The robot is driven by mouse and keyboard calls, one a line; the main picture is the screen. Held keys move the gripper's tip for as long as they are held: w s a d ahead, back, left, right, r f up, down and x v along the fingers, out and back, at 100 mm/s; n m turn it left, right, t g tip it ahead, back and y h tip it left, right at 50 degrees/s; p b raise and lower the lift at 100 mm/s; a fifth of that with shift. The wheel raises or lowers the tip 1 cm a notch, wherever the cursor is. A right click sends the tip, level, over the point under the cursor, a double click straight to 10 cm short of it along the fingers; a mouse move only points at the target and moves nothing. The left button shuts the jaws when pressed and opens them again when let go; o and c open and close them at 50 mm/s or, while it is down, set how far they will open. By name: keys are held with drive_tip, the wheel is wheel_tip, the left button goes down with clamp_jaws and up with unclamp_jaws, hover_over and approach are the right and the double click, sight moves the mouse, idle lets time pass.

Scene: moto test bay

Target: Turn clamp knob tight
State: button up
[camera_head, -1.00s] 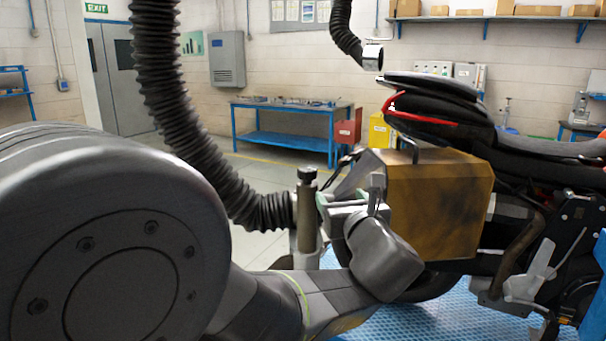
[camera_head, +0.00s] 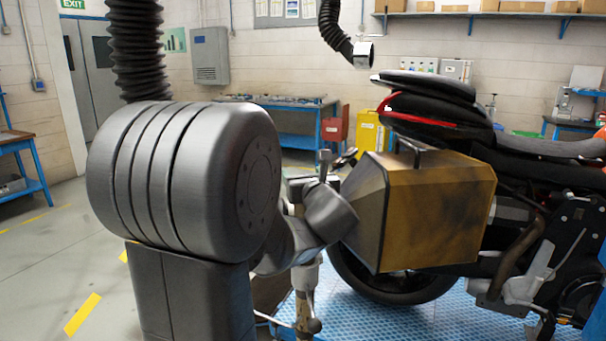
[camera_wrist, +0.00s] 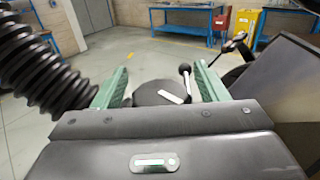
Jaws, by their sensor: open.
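In the wrist view the dark round clamp knob (camera_wrist: 150,93) lies between the two green jaw fingers of my gripper (camera_wrist: 161,72). A pale bar and a short lever with a black ball end (camera_wrist: 185,69) show at its right side. The fingers stand apart on either side, with the lever close to the right finger; I cannot tell whether either touches. In the head view my arm hides the knob and most of my gripper. The lower part of a pale stand (camera_head: 307,275) shows below my arm.
A ribbed black hose (camera_wrist: 38,65) is close on the left in the wrist view. The motorcycle (camera_head: 440,110) with its yellow-brown side case (camera_head: 435,215) stands just right of my arm, on a blue mat (camera_head: 385,320). A blue workbench (camera_head: 285,120) is behind.

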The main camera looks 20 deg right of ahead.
drive_tip(key=shift+w, duration=0.1)
drive_tip(key=c, duration=1)
